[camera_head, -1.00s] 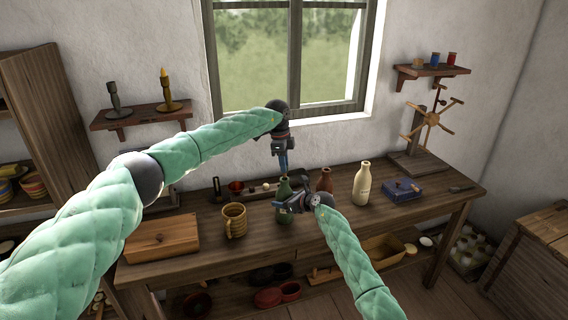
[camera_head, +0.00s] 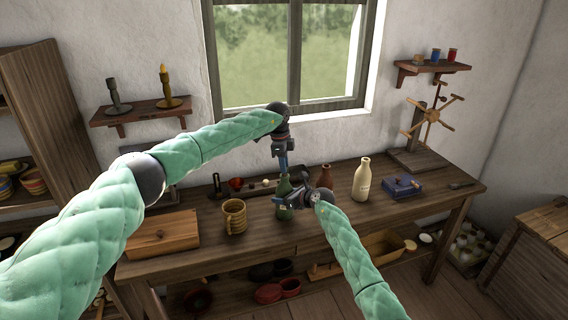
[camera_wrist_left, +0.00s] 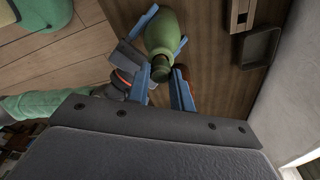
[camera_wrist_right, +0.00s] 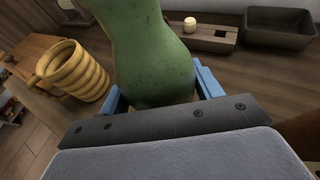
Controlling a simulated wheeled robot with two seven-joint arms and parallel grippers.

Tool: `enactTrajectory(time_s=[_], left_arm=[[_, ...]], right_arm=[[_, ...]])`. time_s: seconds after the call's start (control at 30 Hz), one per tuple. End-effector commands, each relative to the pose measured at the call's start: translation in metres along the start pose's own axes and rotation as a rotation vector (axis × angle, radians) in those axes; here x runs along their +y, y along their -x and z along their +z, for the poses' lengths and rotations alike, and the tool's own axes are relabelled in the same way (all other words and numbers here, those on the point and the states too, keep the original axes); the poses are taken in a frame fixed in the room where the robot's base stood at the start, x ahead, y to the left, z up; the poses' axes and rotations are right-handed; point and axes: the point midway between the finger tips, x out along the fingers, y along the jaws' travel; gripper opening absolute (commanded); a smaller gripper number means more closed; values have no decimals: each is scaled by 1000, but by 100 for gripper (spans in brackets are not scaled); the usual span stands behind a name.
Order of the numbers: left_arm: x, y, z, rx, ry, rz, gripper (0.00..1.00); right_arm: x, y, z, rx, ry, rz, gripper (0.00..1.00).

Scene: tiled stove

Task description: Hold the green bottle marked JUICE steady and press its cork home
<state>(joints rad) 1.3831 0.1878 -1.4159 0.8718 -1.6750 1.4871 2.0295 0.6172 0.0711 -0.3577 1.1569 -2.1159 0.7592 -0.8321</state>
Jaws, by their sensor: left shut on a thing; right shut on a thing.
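The green bottle (camera_head: 284,188) stands upright on the bench; its JUICE marking is not readable. My right gripper (camera_head: 285,204) is shut around its body, and in the right wrist view the green bottle (camera_wrist_right: 152,55) fills the space between the blue fingers. My left gripper (camera_head: 283,170) points straight down directly over the bottle's mouth, shut on the cork. In the left wrist view my left gripper's fingertips (camera_wrist_left: 161,76) are on either side of the neck end of the bottle (camera_wrist_left: 160,35).
A ribbed yellow mug (camera_head: 235,217) stands left of the bottle. A brown bottle (camera_head: 325,177) and a cream bottle (camera_head: 362,180) stand to the right. A dark rack with small items (camera_head: 250,190) lies behind. A wooden box (camera_head: 163,233) sits at the bench's left end.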

Motion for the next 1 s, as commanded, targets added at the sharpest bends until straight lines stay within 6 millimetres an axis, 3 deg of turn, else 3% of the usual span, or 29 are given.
enactTrajectory(time_s=[0.47,0.5,0.63,1.0], left_arm=[[0,-10,1,0,0,0,2],[0,-10,1,0,0,0,24],[0,-10,1,0,0,0,48],[0,-5,1,0,0,-1,48]], right_arm=[[0,0,0,0,0,0,23],[0,0,0,0,0,0,23],[0,0,0,0,0,0,23],[0,0,0,0,0,0,23]])
